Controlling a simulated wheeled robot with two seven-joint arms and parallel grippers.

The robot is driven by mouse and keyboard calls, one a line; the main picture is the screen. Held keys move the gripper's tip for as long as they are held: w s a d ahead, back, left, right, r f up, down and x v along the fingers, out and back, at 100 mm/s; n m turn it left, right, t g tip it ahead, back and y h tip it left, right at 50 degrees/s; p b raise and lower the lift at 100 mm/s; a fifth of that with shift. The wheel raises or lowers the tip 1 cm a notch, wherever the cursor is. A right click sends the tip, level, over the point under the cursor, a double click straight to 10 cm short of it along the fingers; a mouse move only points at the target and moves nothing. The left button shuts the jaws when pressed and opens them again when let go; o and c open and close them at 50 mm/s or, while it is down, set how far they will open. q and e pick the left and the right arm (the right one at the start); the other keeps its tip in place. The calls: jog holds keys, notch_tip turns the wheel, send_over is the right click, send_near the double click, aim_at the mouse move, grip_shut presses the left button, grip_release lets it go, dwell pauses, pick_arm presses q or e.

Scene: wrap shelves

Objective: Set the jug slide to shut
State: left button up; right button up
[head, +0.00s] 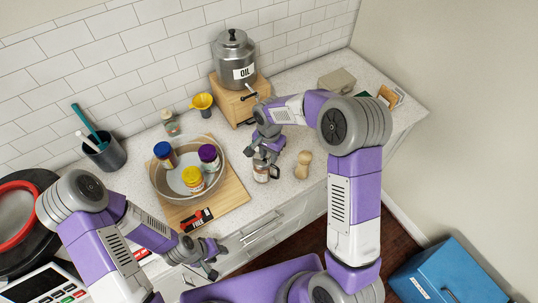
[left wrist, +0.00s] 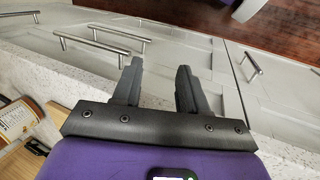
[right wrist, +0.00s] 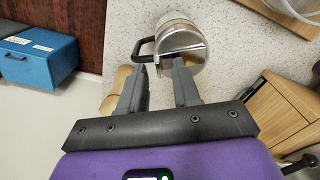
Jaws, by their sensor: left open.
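The jug (head: 262,172), with a shiny metal lid and a dark handle, stands on the counter below my right gripper (head: 267,152). In the right wrist view the jug (right wrist: 178,45) shows its lid just beyond the fingertips, with the handle pointing left. My right gripper's fingers (right wrist: 158,75) are apart with nothing held; one tip overlaps the lid's edge, and I cannot tell if it touches. The slide's position is not clear. My left gripper (head: 211,268) is open and empty in front of the counter; its fingers (left wrist: 160,65) show against the drawer fronts.
A wooden mill (head: 303,166) stands right of the jug. An oil canister (head: 233,58) on a wooden box (head: 228,100) is behind. Some counter is free.

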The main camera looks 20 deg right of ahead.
aim_at(269, 158)
notch_tip(269, 158, up, 7)
jog(key=shift+f, duration=0.1)
pick_arm(q)
jog(key=shift+f, duration=0.25)
dwell(0.4)
